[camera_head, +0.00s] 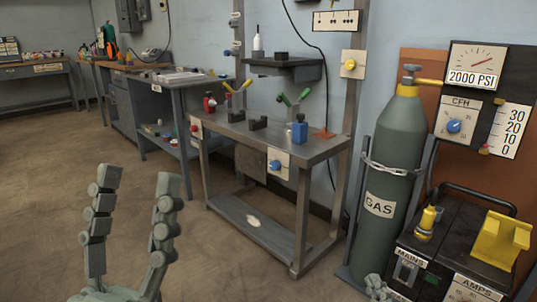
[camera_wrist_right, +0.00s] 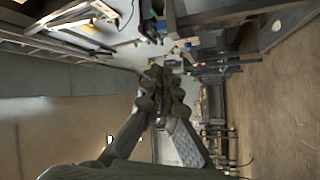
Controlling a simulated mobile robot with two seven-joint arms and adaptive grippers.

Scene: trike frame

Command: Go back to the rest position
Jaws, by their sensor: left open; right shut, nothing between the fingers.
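My left gripper (camera_head: 137,182) is at the lower left of the head view. Its two grey fingers point up and stand wide apart, with only bare floor behind them. My right gripper (camera_head: 378,286) shows only as a small grey tip at the bottom edge, in front of the gas cylinder and the welding machine. In the right wrist view my right gripper (camera_wrist_right: 161,88) has its fingertips together and holds nothing. That view is turned on its side.
A metal workbench (camera_head: 322,150) with clamps stands in the middle. A gas cylinder (camera_head: 395,165) and a black welding machine (camera_head: 440,255) stand at right, below a gauge panel (camera_head: 475,80). More benches line the wall at left. The floor (camera_head: 50,200) at left is clear.

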